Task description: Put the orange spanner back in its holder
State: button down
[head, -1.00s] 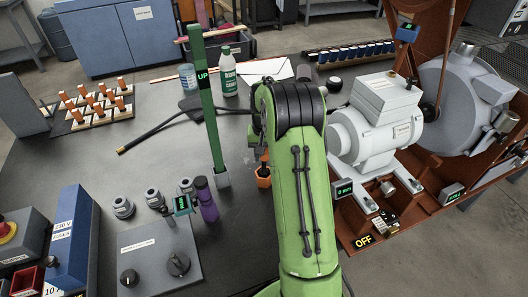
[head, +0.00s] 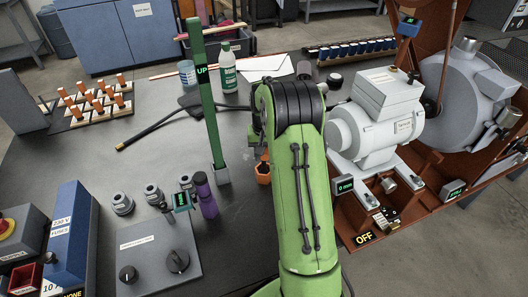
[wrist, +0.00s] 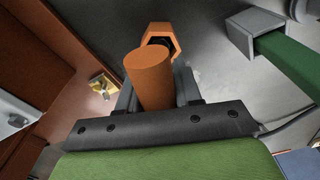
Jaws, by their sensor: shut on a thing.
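The orange spanner shows in the wrist view as a thick round orange handle (wrist: 150,76) between my gripper's fingers. My gripper (wrist: 155,88) is shut on it. Just beyond the handle is an orange hexagonal holder (wrist: 160,32) with a dark opening. The handle overlaps its near edge in the picture, and I cannot tell whether the spanner's lower end is in it. In the head view the orange holder (head: 263,174) stands on the table just left of my green arm, which hides my gripper and the spanner.
A green post (head: 211,110) in a grey foot, marked UP, stands left of the holder. A purple bottle (head: 205,196) and grey fittings (head: 122,203) are farther left. A grey motor (head: 375,130) stands close on the right. A black hose (head: 160,129) lies behind.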

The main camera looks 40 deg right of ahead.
jog(key=shift+f+b, duration=0.35)
jog(key=shift+f, duration=0.3)
jog(key=c, duration=0.7)
grip_release()
jog(key=shift+f, duration=0.1)
jog(key=r+p, duration=0.2)
jog(key=r, duration=0.3)
jog(key=r+p, duration=0.1)
jog(key=r, duration=0.4)
jog(key=r+p, duration=0.2)
jog(key=r, duration=0.3)
jog(key=shift+s+a+r+p, duration=0.3)
jog(key=shift+s+r+p, duration=0.05)
jog(key=shift+s+r, duration=0.05)
